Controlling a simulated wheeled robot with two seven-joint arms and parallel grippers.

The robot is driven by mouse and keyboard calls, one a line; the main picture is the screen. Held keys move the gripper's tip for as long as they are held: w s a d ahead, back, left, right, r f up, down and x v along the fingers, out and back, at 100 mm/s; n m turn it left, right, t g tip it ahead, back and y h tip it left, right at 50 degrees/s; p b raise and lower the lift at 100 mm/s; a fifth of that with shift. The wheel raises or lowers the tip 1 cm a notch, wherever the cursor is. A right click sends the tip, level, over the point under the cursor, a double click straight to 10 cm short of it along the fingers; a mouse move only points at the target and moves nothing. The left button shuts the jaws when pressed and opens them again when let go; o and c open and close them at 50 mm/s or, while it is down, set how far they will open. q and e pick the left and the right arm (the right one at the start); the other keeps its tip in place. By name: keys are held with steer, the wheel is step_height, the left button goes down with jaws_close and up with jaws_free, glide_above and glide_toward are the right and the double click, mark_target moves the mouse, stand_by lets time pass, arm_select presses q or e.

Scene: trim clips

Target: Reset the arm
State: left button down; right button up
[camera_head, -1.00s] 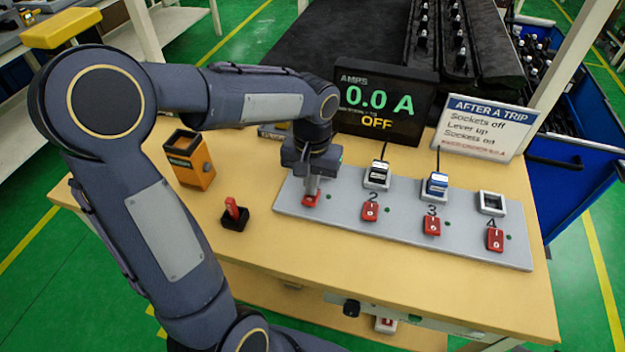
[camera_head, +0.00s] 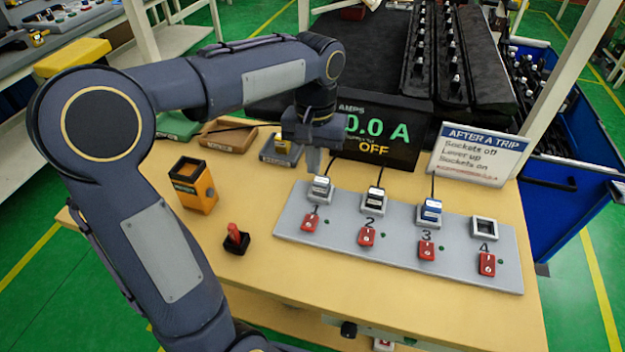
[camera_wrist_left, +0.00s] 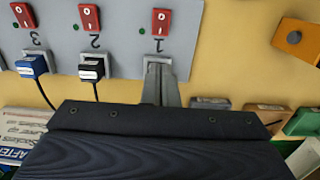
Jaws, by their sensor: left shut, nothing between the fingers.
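My left gripper (camera_head: 314,172) is shut and empty, raised just behind and above socket 1 of the grey socket strip (camera_head: 400,262). In the left wrist view its fingers (camera_wrist_left: 161,88) partly cover socket 1. A black-and-white plug (camera_head: 375,199) is at socket 2, a blue plug (camera_head: 430,210) at socket 3, and socket 4 (camera_head: 484,228) is empty. Red switches (camera_head: 309,221) sit in front of the sockets; their positions are hard to read. My right gripper is out of view.
The ammeter display (camera_head: 378,140) reads 0.0 A, OFF. A sign (camera_head: 480,155) lists steps after a trip. A red lever on a black base (camera_head: 236,239) and an orange box (camera_head: 193,185) stand left of the strip. Small trays (camera_head: 228,134) lie at the back left.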

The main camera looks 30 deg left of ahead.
arm_select(q)
steer(key=shift+w+r, duration=0.1)
steer(key=shift+r, duration=0.65)
